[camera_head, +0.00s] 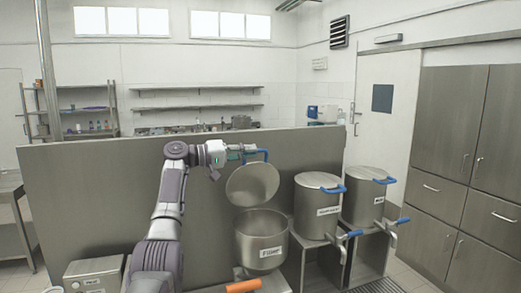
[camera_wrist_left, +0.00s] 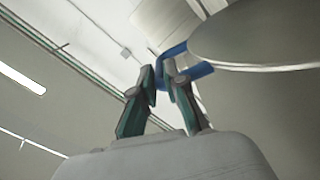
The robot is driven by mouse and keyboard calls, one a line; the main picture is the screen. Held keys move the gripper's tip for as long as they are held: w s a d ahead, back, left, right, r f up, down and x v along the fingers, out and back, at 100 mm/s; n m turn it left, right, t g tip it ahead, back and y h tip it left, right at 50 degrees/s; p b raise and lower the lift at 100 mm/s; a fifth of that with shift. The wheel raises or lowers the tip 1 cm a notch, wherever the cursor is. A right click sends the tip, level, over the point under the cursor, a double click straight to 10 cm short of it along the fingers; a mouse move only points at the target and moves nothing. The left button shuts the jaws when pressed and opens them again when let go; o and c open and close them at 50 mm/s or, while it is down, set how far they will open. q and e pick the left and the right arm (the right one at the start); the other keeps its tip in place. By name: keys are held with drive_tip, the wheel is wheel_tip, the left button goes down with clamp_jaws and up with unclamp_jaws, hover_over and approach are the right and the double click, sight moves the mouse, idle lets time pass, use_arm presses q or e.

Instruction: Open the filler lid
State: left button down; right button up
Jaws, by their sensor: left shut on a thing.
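The filler (camera_head: 262,240) is a steel pot labelled "Filler" in the middle of the head view. Its round lid (camera_head: 252,185) is tilted up steeply above the open pot, and the pot's mouth shows below it. My left gripper (camera_head: 243,153) is shut on the blue lid handle (camera_head: 262,152) at the lid's upper edge. In the left wrist view, the green-padded fingers (camera_wrist_left: 165,78) close around the blue handle (camera_wrist_left: 198,71), with the lid's edge (camera_wrist_left: 265,40) to the right. My right gripper is not in view.
Two closed steel pots with blue handles, one nearer (camera_head: 317,208) and one farther (camera_head: 363,203), stand to the right on metal stands. A grey panel (camera_head: 90,190) stands behind. An orange handle (camera_head: 243,286) is below the filler. Steel cabinets (camera_head: 440,165) line the right.

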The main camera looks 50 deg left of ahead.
use_arm(q)
drive_tip(key=shift+w+a+r+n+p, duration=0.1)
drive_tip(key=shift+w+a+n+p, duration=0.2)
drive_tip(key=shift+a, duration=0.2)
drive_tip(key=c, duration=1.2)
unclamp_jaws()
drive_tip(key=v, duration=1.2)
drive_tip(key=shift+a, duration=0.1)
